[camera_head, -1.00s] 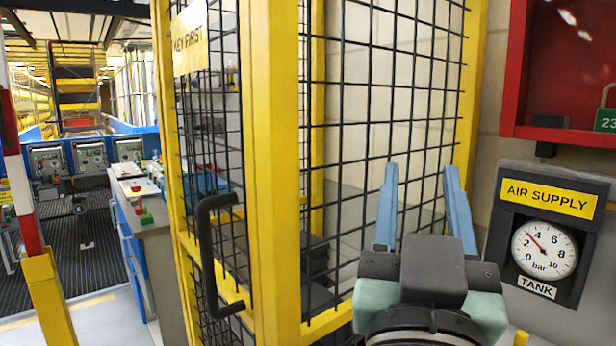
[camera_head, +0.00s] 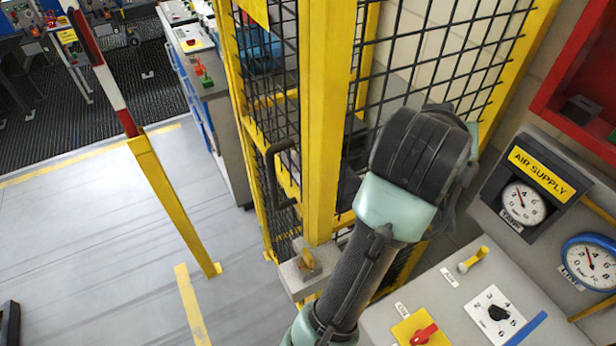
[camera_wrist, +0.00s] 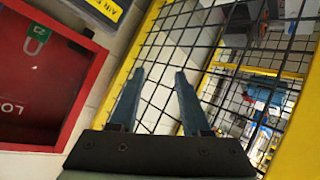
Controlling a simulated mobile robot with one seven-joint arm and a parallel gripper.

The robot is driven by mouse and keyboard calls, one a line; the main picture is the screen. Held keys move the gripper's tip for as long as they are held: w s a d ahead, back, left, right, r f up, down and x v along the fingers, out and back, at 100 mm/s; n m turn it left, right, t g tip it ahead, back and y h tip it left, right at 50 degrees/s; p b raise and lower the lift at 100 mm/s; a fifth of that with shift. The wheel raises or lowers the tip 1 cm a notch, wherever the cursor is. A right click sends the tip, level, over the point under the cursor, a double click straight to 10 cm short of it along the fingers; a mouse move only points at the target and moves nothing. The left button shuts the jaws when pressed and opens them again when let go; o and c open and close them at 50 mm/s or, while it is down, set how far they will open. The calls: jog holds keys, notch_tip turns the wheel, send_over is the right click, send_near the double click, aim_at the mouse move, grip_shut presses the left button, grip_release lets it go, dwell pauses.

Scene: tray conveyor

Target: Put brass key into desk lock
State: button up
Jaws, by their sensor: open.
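My gripper (camera_wrist: 159,72) is open and empty in the wrist view, its two blue fingers apart in front of the yellow-framed mesh fence. In the head view my forearm and wrist cover the fingers. A small brass-yellow piece (camera_head: 308,262), possibly the brass key, is at a grey box (camera_head: 297,276) low on the gate post; it is too small to be sure. The grey control desk (camera_head: 440,290) stands at the lower right, to the right of my arm. I cannot tell which fitting on it is the desk lock.
The gate has a black handle (camera_head: 277,175). The desk carries a yellow lever (camera_head: 474,259), a black dial (camera_head: 498,313) and a red switch (camera_head: 424,334). Gauges (camera_head: 523,203) and a red cabinet (camera_head: 575,100) are at right. A striped barrier post (camera_head: 172,205) stands left; floor between is clear.

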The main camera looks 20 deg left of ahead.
jog(key=s+a+f+n+g+y, duration=0.1)
jog(key=s+a+f+n+g, duration=0.2)
jog(key=a+f+g, duration=0.3)
jog(key=n+g+y, duration=0.1)
jog(key=n+g, duration=0.4)
jog(key=g, duration=0.1)
send_over(308, 254)
notch_tip(308, 254, down, 8)
notch_tip(308, 254, down, 9)
jog(key=b, duration=0.3)
jog(key=shift+r, duration=0.15)
jog(key=shift+f, duration=0.35)
jog(key=shift+f+p, duration=0.55)
jog(key=shift+f, duration=1.4)
jog(key=shift+c, duration=0.3)
grip_shut()
jog(key=shift+r+p, duration=1.95)
jog(key=shift+p, duration=0.3)
